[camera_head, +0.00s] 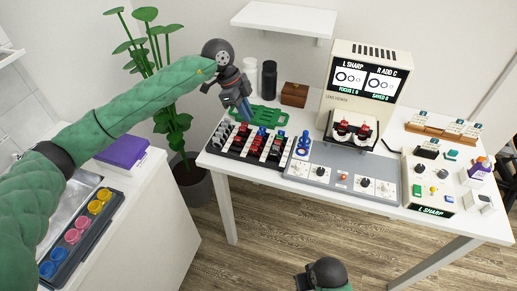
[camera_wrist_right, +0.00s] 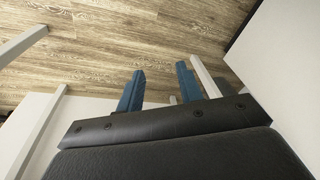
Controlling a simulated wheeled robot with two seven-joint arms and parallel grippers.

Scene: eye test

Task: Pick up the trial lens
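A black-and-white rack (camera_head: 212,150) of trial lenses stands on the white table's left end, holding rows of small red, blue and black lens pieces (camera_head: 254,143). I cannot tell which piece the task means. My left gripper (camera_head: 244,115) points down with its blue fingers just above the rack's back edge, near a green tray-like piece (camera_head: 268,118). Its fingers look close together, and I cannot tell whether they are open or hold anything. My right gripper (camera_wrist_right: 160,85) shows two blue fingers well apart and empty, over the floor by white table legs.
A lens meter (camera_head: 369,66) with a screen stands behind a grey control panel (camera_head: 326,176). A blue stand (camera_head: 303,145) sits beside the rack. A control box (camera_head: 425,178) is on the right, and black and white bottles and a brown box (camera_head: 294,94) are behind.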

